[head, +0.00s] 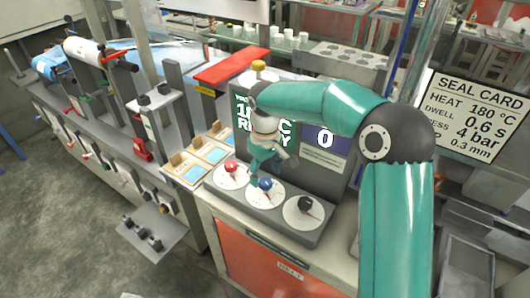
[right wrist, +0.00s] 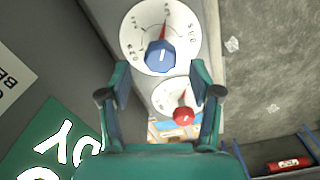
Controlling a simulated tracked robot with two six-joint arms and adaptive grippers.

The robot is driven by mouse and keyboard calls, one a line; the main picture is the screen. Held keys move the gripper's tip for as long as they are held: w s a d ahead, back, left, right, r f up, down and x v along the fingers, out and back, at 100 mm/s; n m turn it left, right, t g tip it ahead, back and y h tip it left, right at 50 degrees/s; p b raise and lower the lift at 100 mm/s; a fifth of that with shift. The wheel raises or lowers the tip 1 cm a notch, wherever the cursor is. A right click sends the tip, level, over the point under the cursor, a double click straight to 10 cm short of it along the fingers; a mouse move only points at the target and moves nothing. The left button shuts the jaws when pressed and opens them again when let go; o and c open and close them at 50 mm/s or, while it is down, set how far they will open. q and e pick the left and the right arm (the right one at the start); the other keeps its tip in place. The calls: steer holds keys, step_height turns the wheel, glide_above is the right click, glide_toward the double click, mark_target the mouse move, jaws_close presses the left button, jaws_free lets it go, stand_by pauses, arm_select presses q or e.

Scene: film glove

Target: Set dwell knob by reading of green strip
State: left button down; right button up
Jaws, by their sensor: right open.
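The control box has three white dials on its sloped front: a red knob (head: 231,168), a blue knob (head: 265,183) and a black knob (head: 304,203). Which is the dwell knob I cannot read. A seal card (head: 478,115) reads dwell 0.6 s. I cannot make out a green strip. My left gripper is not visible.
The dark display (head: 325,138) behind the knobs is partly covered by my right arm. Several tan-and-blue cards (head: 195,159) lie left of the box. A red bar (head: 231,67) and yellow-topped post (head: 258,66) stand behind. A film roll (head: 83,50) is far left.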

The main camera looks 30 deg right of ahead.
mark_target(265, 180)
step_height(265, 180, up, 10)
steer(key=shift+f, duration=0.25)
stand_by(0.5)
